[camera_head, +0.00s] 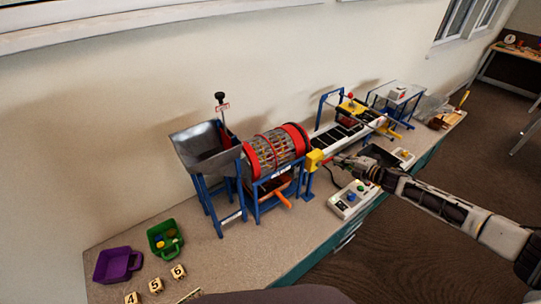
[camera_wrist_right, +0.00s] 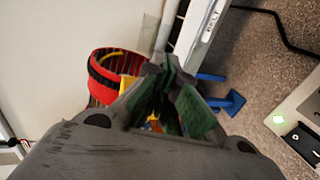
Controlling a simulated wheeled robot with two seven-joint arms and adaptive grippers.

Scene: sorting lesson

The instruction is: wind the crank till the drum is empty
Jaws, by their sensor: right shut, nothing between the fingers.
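The wire-mesh drum (camera_head: 272,152) with red rims lies in a blue frame; colored bits show through its mesh. A yellow block (camera_head: 314,160) is at its right end. An orange handle-like part (camera_head: 282,199) sticks out below the drum; I cannot tell whether it is the crank. My right gripper (camera_head: 340,160) is shut and empty, just right of the yellow block. In the right wrist view the shut fingers (camera_wrist_right: 162,82) are in front of the red drum rim (camera_wrist_right: 104,75) and partly hide the yellow block (camera_wrist_right: 127,84). My left gripper is not in view.
A grey hopper (camera_head: 208,150) stands left of the drum, a conveyor (camera_head: 338,134) to its right. A control box (camera_head: 353,198) with buttons sits at the front edge. Purple (camera_head: 118,264) and green (camera_head: 165,239) bins and numbered blocks (camera_head: 155,285) are at the left.

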